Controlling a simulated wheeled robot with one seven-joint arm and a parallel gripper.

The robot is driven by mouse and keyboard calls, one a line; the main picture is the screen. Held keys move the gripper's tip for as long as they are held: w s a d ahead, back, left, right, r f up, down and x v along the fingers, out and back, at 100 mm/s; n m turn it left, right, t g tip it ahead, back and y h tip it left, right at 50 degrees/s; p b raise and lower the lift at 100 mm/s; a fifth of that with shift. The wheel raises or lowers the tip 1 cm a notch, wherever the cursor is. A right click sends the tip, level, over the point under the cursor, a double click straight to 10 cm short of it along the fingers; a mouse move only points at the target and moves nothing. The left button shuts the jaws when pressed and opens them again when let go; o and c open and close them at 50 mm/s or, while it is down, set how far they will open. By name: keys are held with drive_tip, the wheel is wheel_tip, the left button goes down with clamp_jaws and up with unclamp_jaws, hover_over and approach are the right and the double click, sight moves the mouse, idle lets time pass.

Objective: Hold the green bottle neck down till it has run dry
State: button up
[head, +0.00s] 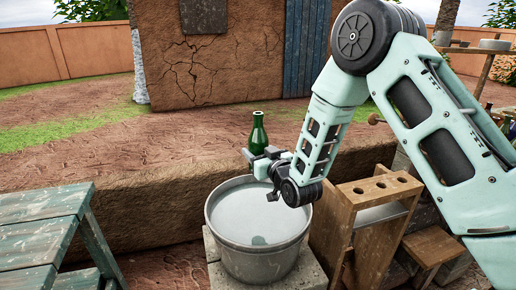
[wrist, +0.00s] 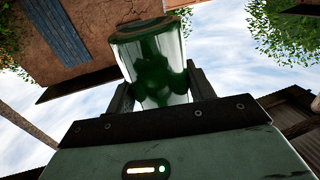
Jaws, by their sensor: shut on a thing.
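The green bottle (head: 258,136) stands upright in the head view, its neck pointing up. My gripper (head: 259,155) is shut on its lower part and holds it above the back rim of a grey round tub (head: 222,243). In the wrist view my gripper (wrist: 162,92) has a finger on each side of the bottle (wrist: 158,65), whose green body fills the space between them. The tub holds pale liquid, with a small dark patch near its front. No stream from the bottle shows. Its contents cannot be made out clearly.
The tub stands on a pale block (head: 302,277). A wooden rack with holes (head: 345,215) stands to its right, a worn green table (head: 35,235) to the left. An earthen ledge (head: 150,200) runs behind. A small wooden stool (head: 432,245) is at the right.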

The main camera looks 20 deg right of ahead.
drive_tip(key=shift+f, duration=0.3)
drive_tip(key=m+b, duration=0.1)
drive_tip(key=m, duration=0.2)
drive_tip(key=shift+d+f+b, duration=0.15)
drive_tip(key=shift+b, duration=0.15)
drive_tip(key=m+b, duration=0.1)
drive_tip(key=m, duration=0.2)
drive_tip(key=shift+r+m, duration=0.2)
drive_tip(key=shift+m, duration=0.7)
drive_tip(key=m+b, duration=0.1)
drive_tip(key=m, duration=0.3)
drive_tip(key=shift+f, duration=0.1)
drive_tip(key=m, duration=0.3)
drive_tip(key=shift+m, duration=0.3)
